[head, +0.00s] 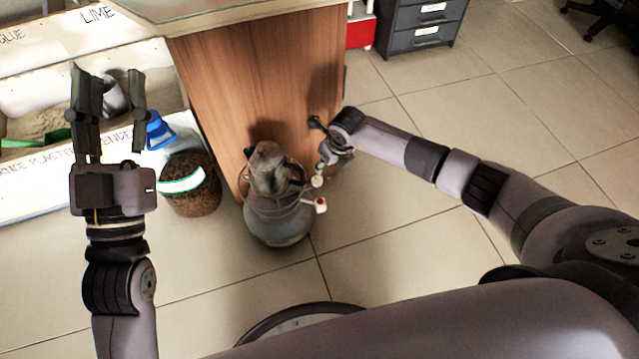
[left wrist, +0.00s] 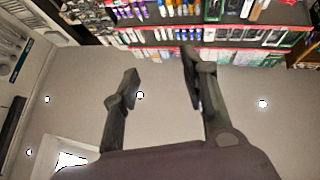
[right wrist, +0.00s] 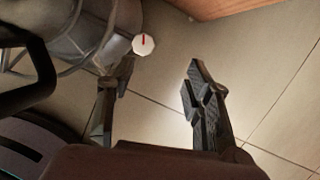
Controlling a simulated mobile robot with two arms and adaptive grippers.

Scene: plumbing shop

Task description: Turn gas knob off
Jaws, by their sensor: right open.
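A grey gas bottle (head: 278,222) stands upright on the floor against the wooden counter in the head view. A white knob (head: 321,205) with a red mark sticks out from its right side. In the right wrist view the knob (right wrist: 144,44) shows its face and red line, beyond the fingertips and nearer the left finger. My right gripper (head: 326,158) is beside the bottle's right side, above the knob; in its wrist view (right wrist: 162,72) it is open and empty, apart from the knob. My left gripper (head: 109,85) is raised at the left, open and empty.
The wooden counter (head: 250,85) stands behind the bottle. A brown container (head: 190,198) and a blue item (head: 159,131) are to its left, before labelled bins (head: 35,75). A dark drawer cabinet (head: 422,25) stands at the back.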

